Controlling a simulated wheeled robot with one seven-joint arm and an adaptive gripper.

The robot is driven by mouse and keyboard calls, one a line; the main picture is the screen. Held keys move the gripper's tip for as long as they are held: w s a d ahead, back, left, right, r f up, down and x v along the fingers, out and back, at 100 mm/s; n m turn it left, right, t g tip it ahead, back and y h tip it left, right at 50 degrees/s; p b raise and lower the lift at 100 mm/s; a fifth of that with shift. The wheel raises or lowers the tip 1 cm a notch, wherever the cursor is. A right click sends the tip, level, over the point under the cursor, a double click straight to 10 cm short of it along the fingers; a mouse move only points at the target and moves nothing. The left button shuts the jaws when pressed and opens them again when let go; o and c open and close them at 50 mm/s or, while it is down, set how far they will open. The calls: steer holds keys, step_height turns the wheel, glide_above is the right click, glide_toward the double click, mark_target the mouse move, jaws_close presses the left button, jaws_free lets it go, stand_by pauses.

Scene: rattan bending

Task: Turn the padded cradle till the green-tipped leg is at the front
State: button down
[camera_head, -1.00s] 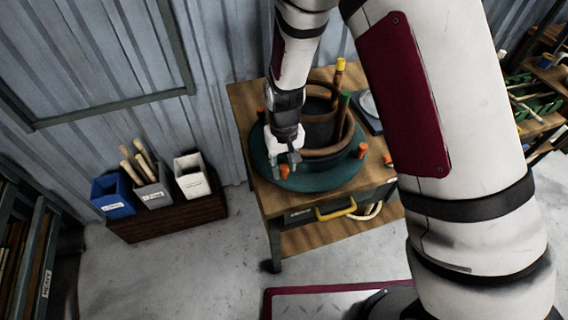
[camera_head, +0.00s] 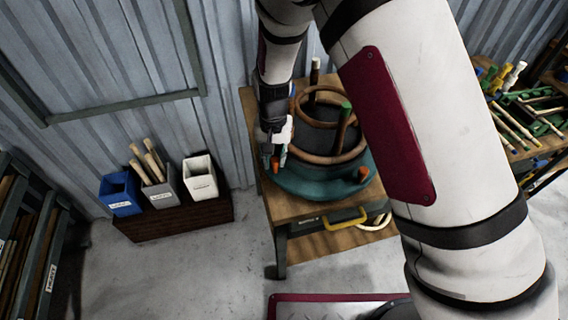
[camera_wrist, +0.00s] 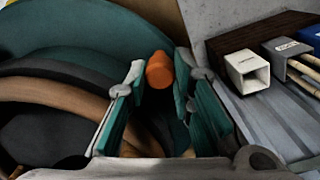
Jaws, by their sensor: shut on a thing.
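The padded cradle (camera_head: 295,184) is a round teal pad on a wooden workbench, with orange pegs around its rim. Brown rattan rings (camera_head: 318,157) and upright legs stand on it. The green-tipped leg (camera_head: 343,125) is at the right side, towards the arm. A pale-tipped leg (camera_head: 314,75) stands at the back. My gripper (camera_head: 275,160) is low at the cradle's left side. In the wrist view an orange peg (camera_wrist: 159,70) sits between my gripper's (camera_wrist: 160,90) two teal-padded fingers, shut on it. Another orange peg (camera_head: 360,175) shows at the front right. My arm hides the cradle's right rear.
Blue (camera_head: 120,192), grey (camera_head: 160,195) and white (camera_head: 200,178) bins stand on a low brown box to the left, the grey one holding sticks. A rack with coloured-tipped sticks (camera_head: 520,110) is right. Floor left of the bench is clear.

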steer(key=shift+w, duration=0.1)
steer(key=c, duration=1.7)
jaws_free()
steer(key=shift+o, duration=0.2)
step_height(320, 180, up, 12)
